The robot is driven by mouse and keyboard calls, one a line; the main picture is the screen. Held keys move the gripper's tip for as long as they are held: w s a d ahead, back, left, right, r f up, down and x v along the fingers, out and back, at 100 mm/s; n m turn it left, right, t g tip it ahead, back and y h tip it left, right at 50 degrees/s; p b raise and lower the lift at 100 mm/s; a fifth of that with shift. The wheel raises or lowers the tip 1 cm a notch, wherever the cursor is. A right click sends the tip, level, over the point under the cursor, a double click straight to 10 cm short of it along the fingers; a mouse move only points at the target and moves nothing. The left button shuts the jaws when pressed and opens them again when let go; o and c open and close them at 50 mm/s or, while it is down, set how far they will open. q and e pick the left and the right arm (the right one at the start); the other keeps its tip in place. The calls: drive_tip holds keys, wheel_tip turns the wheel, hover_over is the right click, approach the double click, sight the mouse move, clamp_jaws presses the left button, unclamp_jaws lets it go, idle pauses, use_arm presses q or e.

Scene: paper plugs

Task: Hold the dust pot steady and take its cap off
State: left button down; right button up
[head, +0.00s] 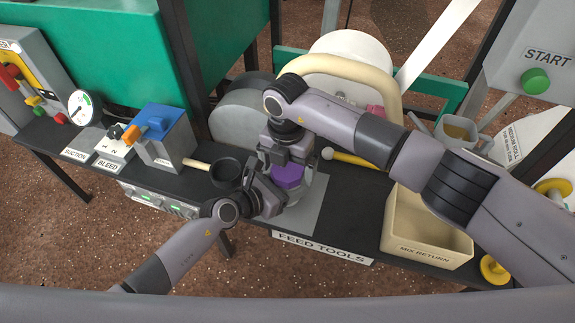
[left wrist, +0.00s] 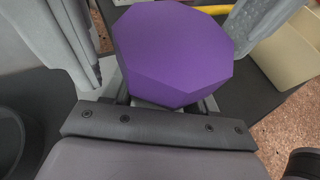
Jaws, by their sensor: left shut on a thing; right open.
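The dust pot (head: 305,187) stands on a grey patch at the front of the dark bench, mostly hidden by my grippers. Its purple, many-sided cap (head: 288,176) is on top. The cap fills the middle of the left wrist view (left wrist: 175,55). My left gripper (head: 275,192) comes in from the left and is shut on the pot just below the cap. My right gripper (head: 286,156) is open, pointing down at the cap from behind and above. In the left wrist view, grey finger-like parts show on both sides of the cap; whether they touch it cannot be told.
A black round cup (head: 226,171) with a pale handle is left of the pot. A yellow-ended tool (head: 350,158) lies behind to the right, under my right arm. The cream MIX RETURN bin (head: 425,230) stands at the right. A blue-topped box (head: 163,130) is further left.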

use_arm(q)
drive_tip(key=shift+f, duration=0.15)
use_arm(e)
drive_tip(key=shift+r, duration=2.2)
use_arm(q)
drive_tip(key=shift+c, duration=1.2)
unclamp_jaws()
